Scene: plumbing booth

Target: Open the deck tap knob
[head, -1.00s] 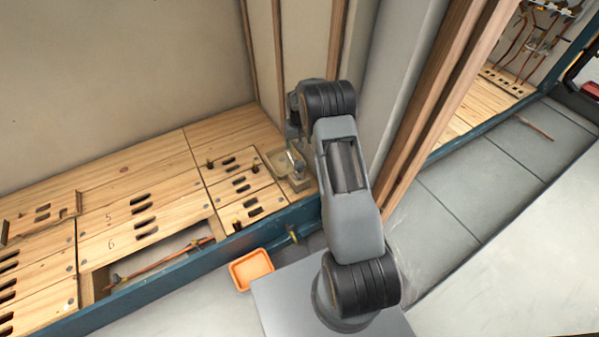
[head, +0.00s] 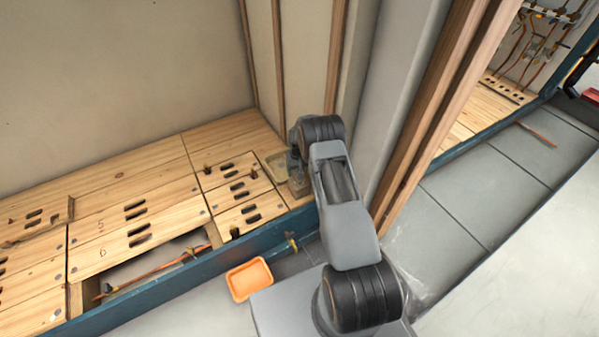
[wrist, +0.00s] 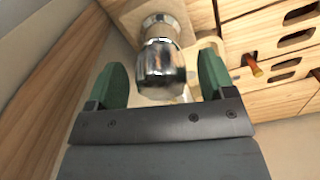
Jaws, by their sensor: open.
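The deck tap knob (wrist: 161,70) is a shiny chrome knob in the wrist view, with its chrome base (wrist: 159,22) behind it on a pale wooden surface. My gripper (wrist: 163,82) is open, with one green finger on each side of the knob. Gaps show between the knob and both fingers, so it does not look clamped. In the head view my arm covers the knob, and my gripper (head: 299,165) is only partly visible at the right end of the wooden deck.
Slotted wooden deck panels (head: 150,205) lie left of my arm, with an open gap showing a copper pipe (head: 150,275). A blue edge beam (head: 215,255) runs along the front. An orange tray (head: 249,279) lies on the floor. Wooden posts (head: 440,110) stand close on the right.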

